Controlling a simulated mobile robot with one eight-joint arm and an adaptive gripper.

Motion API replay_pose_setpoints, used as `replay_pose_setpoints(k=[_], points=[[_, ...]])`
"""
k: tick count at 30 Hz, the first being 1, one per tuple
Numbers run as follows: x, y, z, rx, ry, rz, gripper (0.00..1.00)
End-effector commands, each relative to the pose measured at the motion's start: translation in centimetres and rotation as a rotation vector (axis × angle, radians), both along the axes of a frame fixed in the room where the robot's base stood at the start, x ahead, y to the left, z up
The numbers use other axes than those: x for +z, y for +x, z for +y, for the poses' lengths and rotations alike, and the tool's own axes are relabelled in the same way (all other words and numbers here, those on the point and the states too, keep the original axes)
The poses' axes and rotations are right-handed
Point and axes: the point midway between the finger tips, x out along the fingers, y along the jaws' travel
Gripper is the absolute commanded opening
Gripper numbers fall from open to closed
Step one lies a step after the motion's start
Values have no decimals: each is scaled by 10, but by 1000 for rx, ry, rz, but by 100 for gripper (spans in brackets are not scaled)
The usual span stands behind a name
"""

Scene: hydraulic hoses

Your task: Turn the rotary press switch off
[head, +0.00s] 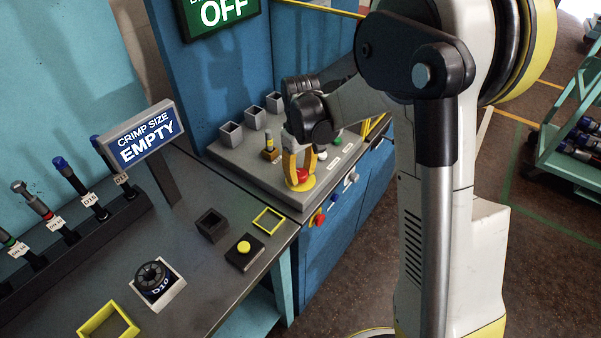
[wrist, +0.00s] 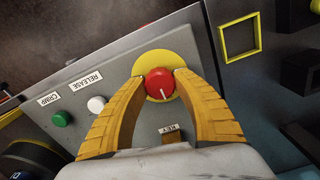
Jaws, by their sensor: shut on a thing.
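The red round knob (wrist: 160,84) sits on a yellow disc (wrist: 168,63) on the grey panel top. It has a white mark, which points toward the bottom of the wrist view. My gripper (wrist: 164,84) has its yellow-orange fingers closed on the knob, one tip at each side. In the head view my gripper (head: 299,172) reaches down onto the red knob (head: 303,177), whose yellow disc shows around it. A green sign (head: 222,12) above the panel reads "OFF"; its upper line is cut off.
A green button (wrist: 62,118) labelled CRIMP and a white button (wrist: 96,103) labelled RELEASE are beside the knob. A KEY label (wrist: 169,128) lies near the fingers. Another red knob (head: 318,217) is on the cabinet front. A sign (head: 146,136) reads "CRIMP SIZE EMPTY".

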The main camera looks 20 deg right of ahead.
Motion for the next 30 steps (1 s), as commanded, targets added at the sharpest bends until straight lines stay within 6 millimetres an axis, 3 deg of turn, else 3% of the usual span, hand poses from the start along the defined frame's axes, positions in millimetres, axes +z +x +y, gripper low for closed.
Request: replay_pose_setpoints(k=[1,2,4,13,17,30], points=[[0,-1,0,0,-1,2,5],[0,-1,0,0,-1,2,38],[0,-1,0,0,-1,2,59],[0,0,0,-1,0,1,59],[10,0,0,-1,0,1,59],[100,-1,0,-1,0,1,59]])
